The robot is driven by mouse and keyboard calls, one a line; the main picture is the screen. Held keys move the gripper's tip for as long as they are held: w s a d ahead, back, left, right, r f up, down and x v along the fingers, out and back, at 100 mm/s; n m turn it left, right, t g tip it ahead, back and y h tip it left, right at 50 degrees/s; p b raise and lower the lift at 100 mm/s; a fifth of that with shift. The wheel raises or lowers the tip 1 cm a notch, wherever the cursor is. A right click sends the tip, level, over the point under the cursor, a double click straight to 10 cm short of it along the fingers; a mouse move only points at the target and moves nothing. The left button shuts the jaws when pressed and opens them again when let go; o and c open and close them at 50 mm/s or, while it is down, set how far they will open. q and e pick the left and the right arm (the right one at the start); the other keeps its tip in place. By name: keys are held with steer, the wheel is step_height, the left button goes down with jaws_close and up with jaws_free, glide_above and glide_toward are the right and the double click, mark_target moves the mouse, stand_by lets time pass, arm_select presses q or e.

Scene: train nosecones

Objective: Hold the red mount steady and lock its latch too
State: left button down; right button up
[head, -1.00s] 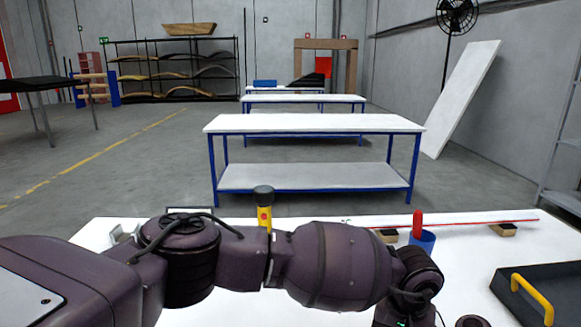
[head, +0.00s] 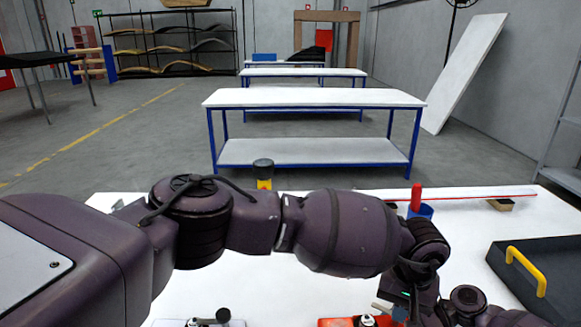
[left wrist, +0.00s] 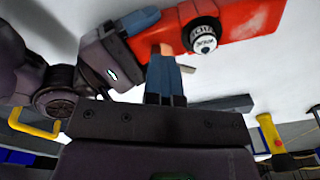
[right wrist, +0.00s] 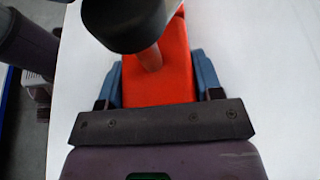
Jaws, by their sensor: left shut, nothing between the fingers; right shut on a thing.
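The red mount (head: 335,322) shows at the bottom edge of the head view, partly cut off. In the left wrist view the red mount (left wrist: 265,22) carries a round black-and-white piece (left wrist: 204,38). My right gripper (right wrist: 158,75) is shut on the red mount (right wrist: 160,85), one blue finger on each side. A lever with a black knob (right wrist: 125,20), seemingly the latch, stands over the mount in the right wrist view. My left gripper (left wrist: 164,58) is shut and empty, close beside the mount and the right fingers. I cannot tell whether it touches them.
A second, pale mount with a black-knobbed lever (head: 222,315) lies left on the white table (head: 260,290). A dark tray with a yellow handle (head: 525,270) stands at right. A blue cup with a red-handled tool (head: 417,200) and a yellow-black tool (head: 264,172) stand behind my left arm.

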arm_select(q)
steer(key=shift+s+d+f, duration=0.25)
steer(key=shift+s+f, duration=0.55)
steer(key=shift+s, duration=0.15)
steer(key=shift+s+r, duration=0.1)
steer(key=shift+s, duration=0.15)
step_height(320, 180, up, 6)
steer(key=shift+w+a+r, duration=0.15)
steer(key=shift+w+r, duration=0.1)
steer(key=shift+w, duration=0.2)
